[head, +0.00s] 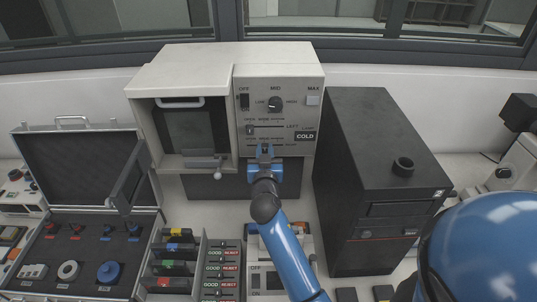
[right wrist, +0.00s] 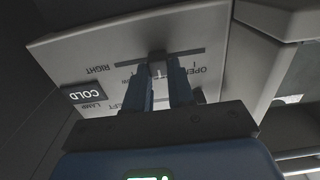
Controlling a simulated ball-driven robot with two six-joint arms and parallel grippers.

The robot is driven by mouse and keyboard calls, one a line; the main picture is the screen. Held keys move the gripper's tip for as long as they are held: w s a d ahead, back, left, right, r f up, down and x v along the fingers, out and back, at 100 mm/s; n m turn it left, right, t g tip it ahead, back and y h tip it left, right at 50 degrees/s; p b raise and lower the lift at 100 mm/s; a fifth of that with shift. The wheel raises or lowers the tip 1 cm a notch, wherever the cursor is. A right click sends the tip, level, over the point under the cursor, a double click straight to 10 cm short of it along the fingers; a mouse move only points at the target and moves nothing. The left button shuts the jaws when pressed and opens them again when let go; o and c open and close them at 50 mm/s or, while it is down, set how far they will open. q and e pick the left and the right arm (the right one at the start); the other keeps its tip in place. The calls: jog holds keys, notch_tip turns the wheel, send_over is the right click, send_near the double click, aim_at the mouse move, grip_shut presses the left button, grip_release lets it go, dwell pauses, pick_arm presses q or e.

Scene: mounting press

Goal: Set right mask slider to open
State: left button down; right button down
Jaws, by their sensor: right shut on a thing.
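The pale mounting press has a control panel (head: 280,112) on its right side. My right gripper (head: 265,152) is at the lower part of this panel and hides most of the right slider in the head view. In the right wrist view, upside down, the right gripper (right wrist: 163,78) is shut on the dark right mask slider knob (right wrist: 157,58). The knob sits near the middle of its slot, between the RIGHT and OPEN lettering. The left slider knob (head: 250,130) is at the left end of its slot. My left gripper is not in view.
A black computer tower (head: 375,190) stands close on the right. A crank handle (head: 205,163) projects from the press left of my gripper. An open case (head: 75,255) and a rack of cartridges (head: 172,262) lie at the left.

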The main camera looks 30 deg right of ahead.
jog(key=a+b, duration=0.1)
jog(key=w+a+b, duration=0.1)
jog(key=a+b, duration=0.1)
jog(key=shift+w+a+f, duration=0.2)
jog(key=shift+w, duration=0.1)
jog(key=shift+w+a+r+b, duration=0.15)
jog(key=shift+a+b, duration=0.15)
jog(key=shift+a, duration=0.05)
jog(key=shift+r, duration=0.1)
jog(key=c, duration=1.4)
grip_release()
jog(key=o, duration=0.4)
jog(key=shift+w+a, duration=0.1)
jog(key=shift+a, duration=0.05)
jog(key=shift+o, duration=0.2)
jog(key=shift+d, duration=0.2)
